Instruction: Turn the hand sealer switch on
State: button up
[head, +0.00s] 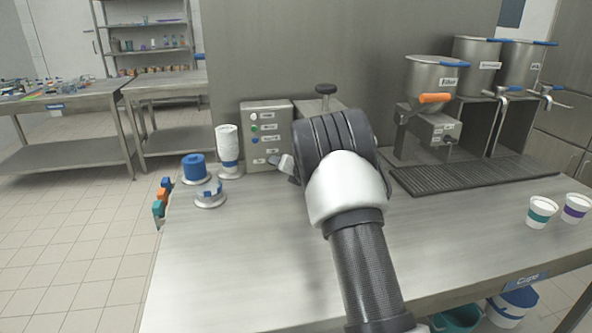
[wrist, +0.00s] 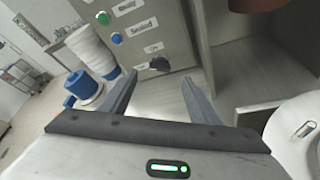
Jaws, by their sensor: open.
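The hand sealer's grey control box (head: 266,138) stands at the back of the steel table, left of my arm. Its front has labels and coloured round buttons or lamps. In the wrist view, its panel (wrist: 140,45) shows tilted and close, with a green and a blue round part beside labels. A black switch knob (wrist: 160,63) sits low on the panel, by a small label. My gripper (wrist: 158,80) is open and empty. The knob lies ahead, between the fingertips in the picture; no contact is visible. In the head view, my gripper (head: 285,164) is mostly hidden by my wrist.
A stack of white cups (head: 228,142) stands just left of the box, with a blue roll (head: 195,167) further left. A black drip grate (head: 460,174) and steel dispensers lie to the right. Two cups (head: 541,211) stand at far right. The table's front left is clear.

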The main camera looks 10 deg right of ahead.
jog(key=v, duration=1)
